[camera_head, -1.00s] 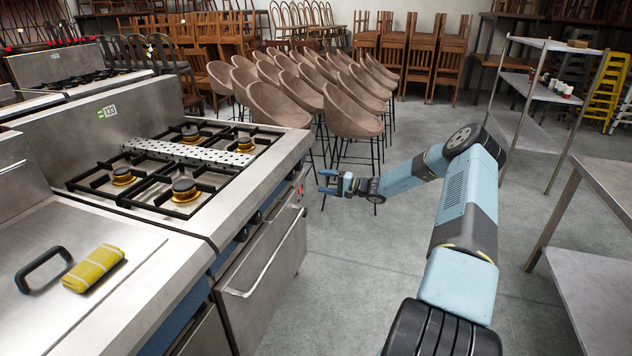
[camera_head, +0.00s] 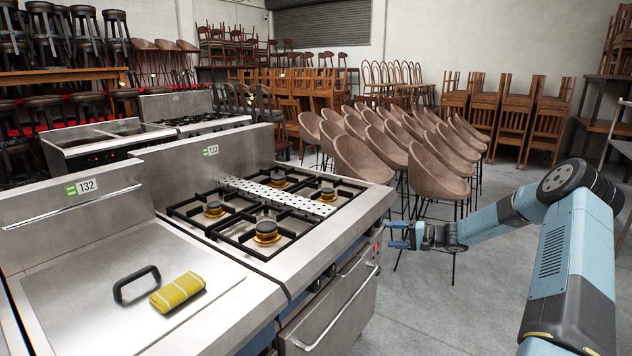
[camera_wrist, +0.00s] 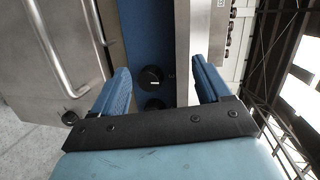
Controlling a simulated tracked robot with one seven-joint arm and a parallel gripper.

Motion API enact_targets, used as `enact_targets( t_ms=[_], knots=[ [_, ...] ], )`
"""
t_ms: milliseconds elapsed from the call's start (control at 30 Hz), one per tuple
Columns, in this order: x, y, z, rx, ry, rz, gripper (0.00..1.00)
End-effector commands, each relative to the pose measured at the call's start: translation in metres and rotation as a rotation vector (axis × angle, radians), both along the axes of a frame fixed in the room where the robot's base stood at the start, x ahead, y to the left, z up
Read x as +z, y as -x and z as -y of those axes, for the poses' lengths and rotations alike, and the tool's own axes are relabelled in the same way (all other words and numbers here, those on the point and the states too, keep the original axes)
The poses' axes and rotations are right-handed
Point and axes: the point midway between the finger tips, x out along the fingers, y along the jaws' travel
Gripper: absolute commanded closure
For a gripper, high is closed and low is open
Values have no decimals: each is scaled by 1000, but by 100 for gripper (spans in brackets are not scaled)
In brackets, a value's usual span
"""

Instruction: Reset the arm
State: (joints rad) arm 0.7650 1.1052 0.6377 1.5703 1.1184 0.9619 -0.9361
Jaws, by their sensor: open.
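My gripper (camera_head: 391,235) points left toward the front right corner of the steel gas range (camera_head: 345,237) and stands apart from it. Its two blue fingers are open with nothing between them. In the wrist view the open gripper (camera_wrist: 160,85) faces the range's blue control panel (camera_wrist: 150,30) with black knobs (camera_wrist: 151,77). The oven door's bar handle (camera_wrist: 55,50) shows at the left there. My blue and black arm runs along the right side of the head view, bent at a high elbow.
A yellow folded cloth (camera_head: 177,292) lies on the steel lid (camera_head: 75,290) beside a black handle (camera_head: 136,284). A perforated metal strip (camera_head: 275,196) lies across the burners. Rows of brown chairs (camera_head: 365,163) stand behind my gripper. Grey floor (camera_head: 450,310) is open below the arm.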

Motion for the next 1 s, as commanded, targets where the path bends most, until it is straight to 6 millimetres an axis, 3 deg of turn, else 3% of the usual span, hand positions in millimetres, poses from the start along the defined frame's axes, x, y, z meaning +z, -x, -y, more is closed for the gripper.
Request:
enact_targets(
  t_ms=[400, 1000],
  knots=[
    [77, 61, -63, 207, 296, -57, 24],
    [176, 172, -107, 334, 717, -109, 24]
  ],
)
